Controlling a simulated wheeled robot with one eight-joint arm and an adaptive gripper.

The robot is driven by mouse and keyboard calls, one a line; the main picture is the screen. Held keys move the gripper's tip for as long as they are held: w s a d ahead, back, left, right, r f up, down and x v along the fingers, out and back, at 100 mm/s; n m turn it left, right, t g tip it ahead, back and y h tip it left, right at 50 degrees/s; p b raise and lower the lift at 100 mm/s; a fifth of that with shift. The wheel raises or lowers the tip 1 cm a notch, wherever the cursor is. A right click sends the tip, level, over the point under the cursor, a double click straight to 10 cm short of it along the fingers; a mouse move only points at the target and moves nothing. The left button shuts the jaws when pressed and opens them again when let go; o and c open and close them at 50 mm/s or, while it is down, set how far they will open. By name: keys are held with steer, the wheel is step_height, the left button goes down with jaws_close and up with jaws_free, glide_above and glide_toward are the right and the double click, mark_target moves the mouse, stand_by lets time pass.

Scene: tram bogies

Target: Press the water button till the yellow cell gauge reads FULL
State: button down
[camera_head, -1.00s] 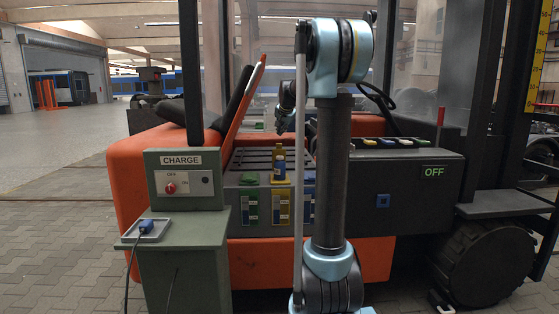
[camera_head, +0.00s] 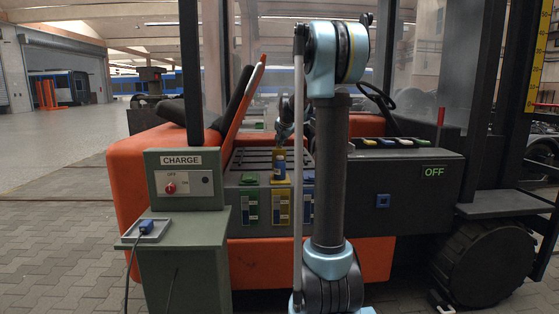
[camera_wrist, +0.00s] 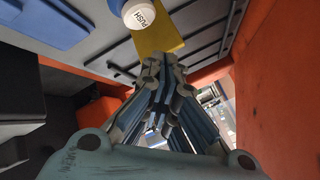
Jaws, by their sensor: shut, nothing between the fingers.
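Green (camera_head: 249,179) and blue cells flank the yellow one, the blue partly behind my arm. The orange truck body (camera_head: 150,165) surrounds the battery. The grey CHARGE post (camera_head: 184,180) stands in front at left. A dark box marked OFF (camera_head: 433,172) is at right.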

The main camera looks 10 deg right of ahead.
steer(key=shift+f, duration=1.5)
steer(key=shift+f, duration=0.1)
stand_by(0.3)
steer(key=shift+s+f, duration=0.1)
steer(key=shift+f, duration=0.15)
steer(key=shift+f, duration=0.85)
stand_by(1.3)
steer(key=shift+r, duration=1.3)
steer(key=shift+r, duration=2.5)
